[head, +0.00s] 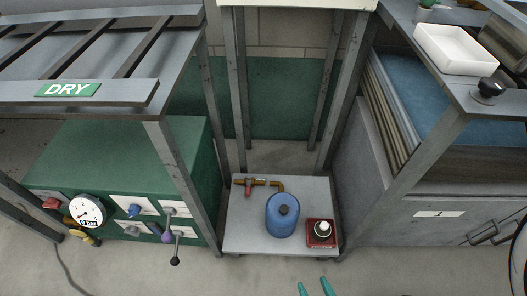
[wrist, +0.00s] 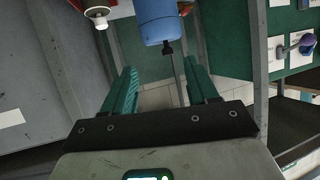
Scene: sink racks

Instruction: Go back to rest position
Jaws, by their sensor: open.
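My gripper (head: 315,287) shows at the bottom edge of the head view as two teal fingertips, apart from each other. In the wrist view my gripper (wrist: 159,68) is open, with nothing held between its teal fingers. The blue canister (head: 281,219) stands upright on the low grey shelf (head: 243,238), ahead of the fingers. In the wrist view the canister (wrist: 157,18) lies beyond the fingertips, apart from them as far as I can tell.
A red box (head: 311,240) with a white-topped knob and a brass pipe with a red handle (head: 248,187) sit on the shelf. A white tray (head: 456,50) is upper right. Bare floor lies in front.

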